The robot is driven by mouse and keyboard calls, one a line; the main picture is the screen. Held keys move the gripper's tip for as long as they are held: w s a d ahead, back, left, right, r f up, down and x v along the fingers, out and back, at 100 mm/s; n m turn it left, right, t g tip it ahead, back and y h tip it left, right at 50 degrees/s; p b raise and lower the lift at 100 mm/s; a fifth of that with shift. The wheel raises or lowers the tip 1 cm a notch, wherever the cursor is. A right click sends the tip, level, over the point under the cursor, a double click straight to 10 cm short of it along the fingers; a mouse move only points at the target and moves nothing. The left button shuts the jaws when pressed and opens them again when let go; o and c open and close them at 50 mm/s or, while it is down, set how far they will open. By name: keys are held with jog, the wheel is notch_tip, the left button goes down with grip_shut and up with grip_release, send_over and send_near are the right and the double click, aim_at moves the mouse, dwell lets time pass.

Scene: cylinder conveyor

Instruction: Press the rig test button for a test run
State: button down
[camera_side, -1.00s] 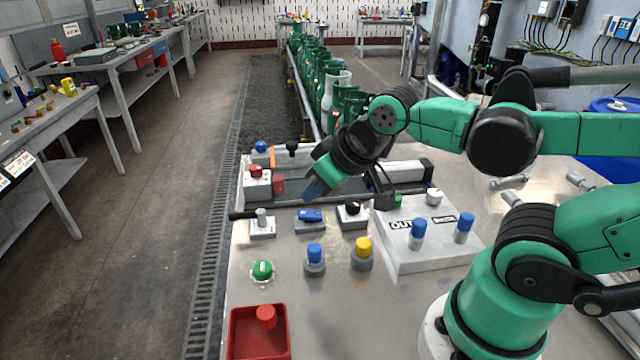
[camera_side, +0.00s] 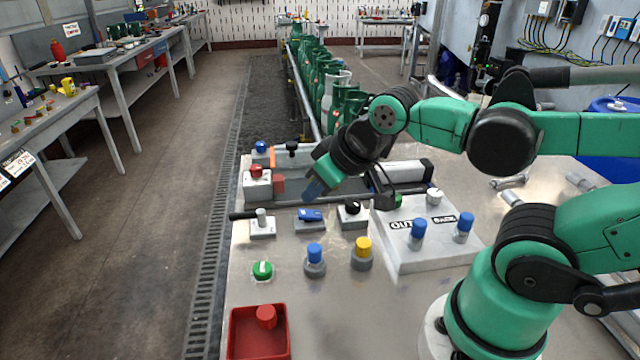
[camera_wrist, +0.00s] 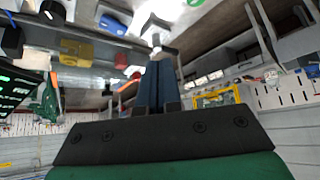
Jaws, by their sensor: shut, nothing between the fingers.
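Several controls stand on the metal bench, and I cannot tell by a label which one is the rig test button. There is a red-topped button box (camera_side: 257,180), a blue switch (camera_side: 310,215), a black knob on a white block (camera_side: 353,212) and a green round knob (camera_side: 263,270). A blue-capped cylinder (camera_side: 315,258) and a yellow-capped cylinder (camera_side: 362,252) stand in front of them. My gripper (camera_side: 314,191) is shut and empty, its blue fingers pointing down-left above the blue switch, seemingly apart from it. The closed fingers also show in the wrist view (camera_wrist: 158,86).
A white box marked OUT and BACK (camera_side: 432,255) carries two blue-capped pegs at the right. A red tray (camera_side: 240,345) holding a red cylinder is at the front. A lever block (camera_side: 262,228) is at the left. Green cylinders (camera_side: 325,80) line the conveyor behind.

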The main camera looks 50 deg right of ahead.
dwell(0.7)
jog(key=m+y, duration=0.3)
jog(key=m, duration=0.2)
send_over(264, 268)
jog(key=shift+f, duration=0.75)
jog(key=shift+f, duration=4.35)
jog(key=shift+r, duration=2.5)
